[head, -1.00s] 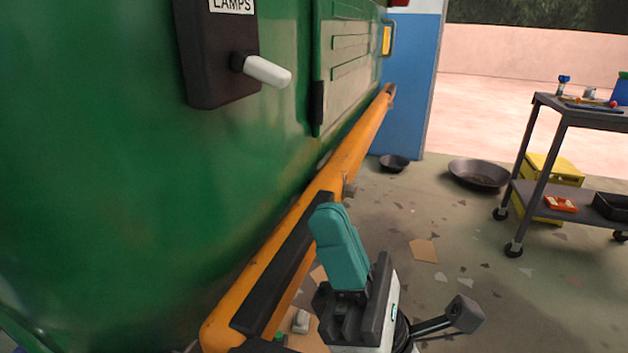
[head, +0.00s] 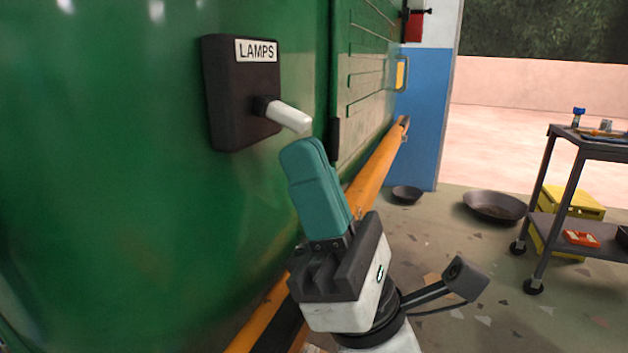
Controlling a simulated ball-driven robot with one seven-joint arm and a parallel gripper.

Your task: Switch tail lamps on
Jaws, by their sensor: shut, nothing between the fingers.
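The lamp switch is a dark box (head: 228,95) on the green body panel, with a white label (head: 257,51) reading "LAMPS". A white-tipped lever (head: 289,116) sticks out of it to the right and slightly down. My gripper (head: 303,151) has teal fingers, shut and empty, pointing up and a little left. Its fingertips appear just below the lever's tip in the picture. A small gap shows between them, and I cannot tell how far apart they are in depth.
The green body panel (head: 100,190) fills the left side. An orange rail (head: 377,163) runs along its lower edge. Dark pans (head: 495,206) lie on the floor. A grey trolley (head: 592,146) and a yellow step stool (head: 578,204) stand at right. The floor between is open.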

